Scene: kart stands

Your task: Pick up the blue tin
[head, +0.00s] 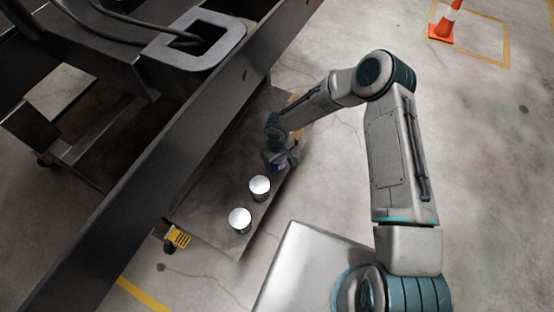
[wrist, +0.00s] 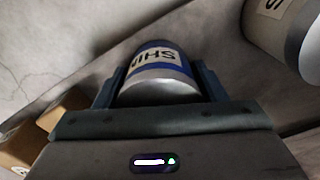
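The blue tin (wrist: 158,72) is a grey can with a blue band and a white label with dark letters, upside down in the wrist view. It lies between the two fingers of my gripper (wrist: 160,80), one on each side and close to its wall. I cannot tell whether the fingers press on it. In the head view my gripper (head: 278,155) is at the far end of a row of tins, and only a small blue part of the tin (head: 275,166) shows below it.
Two white-topped tins, a nearer one (head: 240,220) and a middle one (head: 259,187), stand on the low brown platform (head: 200,225). A dark metal beam (head: 150,165) runs along its left. A cardboard box (wrist: 22,140) shows at left in the wrist view. An orange cone (head: 444,26) stands far off.

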